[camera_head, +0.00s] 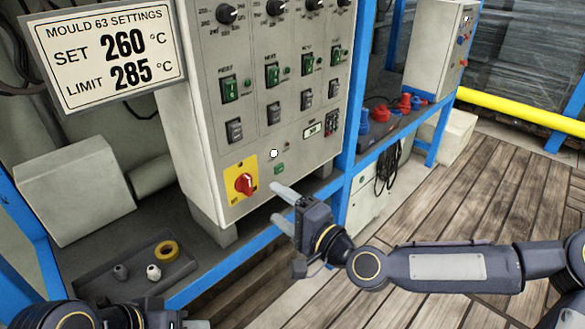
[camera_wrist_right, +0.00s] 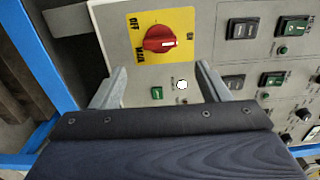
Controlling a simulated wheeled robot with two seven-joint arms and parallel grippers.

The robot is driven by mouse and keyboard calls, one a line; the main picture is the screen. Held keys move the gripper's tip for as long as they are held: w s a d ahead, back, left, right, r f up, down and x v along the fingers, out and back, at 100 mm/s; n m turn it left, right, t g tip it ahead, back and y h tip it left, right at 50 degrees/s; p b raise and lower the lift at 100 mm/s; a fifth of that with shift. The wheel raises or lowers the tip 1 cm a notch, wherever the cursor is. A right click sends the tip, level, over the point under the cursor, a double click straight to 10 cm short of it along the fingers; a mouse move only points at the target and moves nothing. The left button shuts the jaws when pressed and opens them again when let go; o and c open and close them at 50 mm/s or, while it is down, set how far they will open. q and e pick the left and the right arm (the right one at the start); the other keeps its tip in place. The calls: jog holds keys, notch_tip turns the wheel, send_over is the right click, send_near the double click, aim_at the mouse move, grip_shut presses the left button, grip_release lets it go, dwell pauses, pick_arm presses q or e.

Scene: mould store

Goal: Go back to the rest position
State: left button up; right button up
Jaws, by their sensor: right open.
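My right gripper (camera_head: 282,205) is open and empty in front of the lower part of the grey control cabinet (camera_head: 210,110), below and right of the red rotary switch (camera_head: 244,184) on its yellow plate. In the right wrist view, my right gripper (camera_wrist_right: 160,82) has its two fingers spread with nothing between them. The red switch (camera_wrist_right: 160,39), marked MAIN and OFF, shows beyond the fingers. Of my left gripper, only a part (camera_head: 165,319) shows at the bottom left edge; its jaws are cut off by the frame.
A sign (camera_head: 105,50) reads SET 260 °C, LIMIT 285 °C. A dark tray (camera_head: 100,290) holds a yellow tape roll (camera_head: 166,250) and small fittings. A blue frame post (camera_head: 356,90) stands right of the cabinet. Red and blue connectors (camera_head: 378,112) sit behind. Wooden floor (camera_head: 470,205) is open at right.

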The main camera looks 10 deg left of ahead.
jog(key=s+d+f+n+g+h, duration=0.2)
jog(key=s+d+f+n+h, duration=0.15)
jog(key=d, duration=0.35)
jog(key=s+d+f+n+g+h, duration=0.2)
jog(key=s+d+f+n+h, duration=0.15)
jog(key=d, duration=0.25)
jog(key=s+d+r+m+g+h, duration=0.1)
jog(key=s+d+h, duration=0.2)
jog(key=s+d, duration=1.25)
notch_tip(320, 180, up, 25)
jog(key=p, duration=2.4)
jog(key=shift+s+f, duration=0.2)
jog(key=shift+s, duration=0.2)
jog(key=shift+a, duration=0.1)
